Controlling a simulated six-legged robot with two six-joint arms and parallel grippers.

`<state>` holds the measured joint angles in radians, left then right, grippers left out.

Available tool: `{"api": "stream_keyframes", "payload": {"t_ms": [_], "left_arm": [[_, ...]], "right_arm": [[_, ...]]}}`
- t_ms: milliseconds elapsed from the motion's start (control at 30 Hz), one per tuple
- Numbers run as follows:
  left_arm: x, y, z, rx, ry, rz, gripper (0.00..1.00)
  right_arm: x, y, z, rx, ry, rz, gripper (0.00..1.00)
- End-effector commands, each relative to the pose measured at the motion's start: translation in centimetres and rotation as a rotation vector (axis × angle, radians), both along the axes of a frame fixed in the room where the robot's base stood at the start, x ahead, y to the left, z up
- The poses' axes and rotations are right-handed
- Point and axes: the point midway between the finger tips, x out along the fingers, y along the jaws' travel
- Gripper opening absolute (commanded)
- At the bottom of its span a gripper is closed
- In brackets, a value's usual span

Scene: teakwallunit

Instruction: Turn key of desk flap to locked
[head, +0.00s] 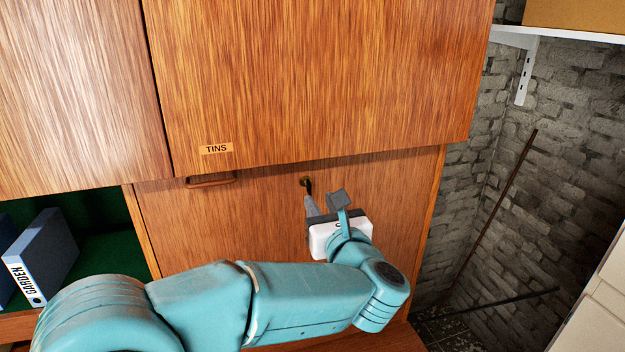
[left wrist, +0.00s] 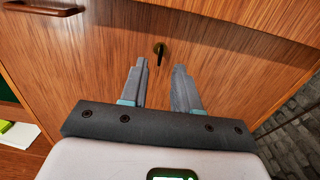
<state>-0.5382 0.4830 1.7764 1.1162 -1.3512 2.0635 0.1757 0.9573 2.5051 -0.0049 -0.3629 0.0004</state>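The desk flap (head: 200,225) is a closed, upright wooden panel below the cupboard. Its key (head: 309,188) sits in a round brass lock near the flap's top edge. In the left wrist view the key (left wrist: 160,52) is dark, and its bow hangs down from the lock. My left gripper (head: 322,200) is in front of the flap, just below the key. In the left wrist view its two grey fingers (left wrist: 162,66) are apart with nothing between them, and the key is just beyond their tips. My right gripper is in neither view.
A cupboard door labelled TINS (head: 216,149) overhangs the flap closely above the lock. A handle (head: 210,180) is at the flap's upper left. A GARDEN binder (head: 45,258) stands in an open shelf at left. A brick wall (head: 465,190) is at right.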

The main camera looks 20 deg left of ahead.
Motion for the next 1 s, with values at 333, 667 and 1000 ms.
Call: {"api": "stream_keyframes", "payload": {"t_ms": [333,667,1000], "left_arm": [[5.4,3.3,0.1,-0.001,0.001,0.000,0.31],[6.1,3.8,0.0,0.000,0.000,-0.002,0.31],[6.0,3.8,0.0,0.000,0.000,-0.001,0.00]], "right_arm": [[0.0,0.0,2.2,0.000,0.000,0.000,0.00],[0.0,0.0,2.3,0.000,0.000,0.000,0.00],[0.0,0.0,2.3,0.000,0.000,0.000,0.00]]}}
